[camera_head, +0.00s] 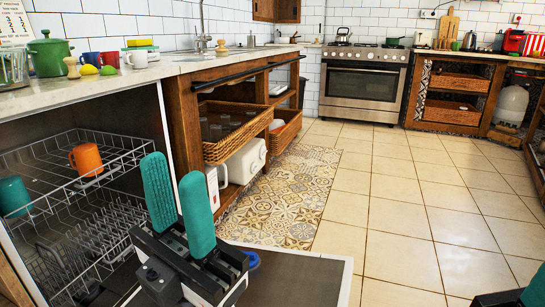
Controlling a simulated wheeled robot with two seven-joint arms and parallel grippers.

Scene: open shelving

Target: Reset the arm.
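My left gripper (174,175) is in the lower left middle of the head view, with its two teal fingers pointing up and a gap between them. It is open and nothing shows between the fingers. It stands in front of the open dishwasher door (305,272), right of the racks. Part of my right gripper (534,288) shows at the bottom right corner. Only one teal finger and some black body are in view there, so its opening is hidden.
A dishwasher rack (122,150) on the left holds an orange mug (86,159) and a teal mug (13,196). Above it, the counter (150,72) carries a green pot (50,55) and several mugs. Wicker baskets (236,135) sit beyond. The tiled floor (400,210) is clear.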

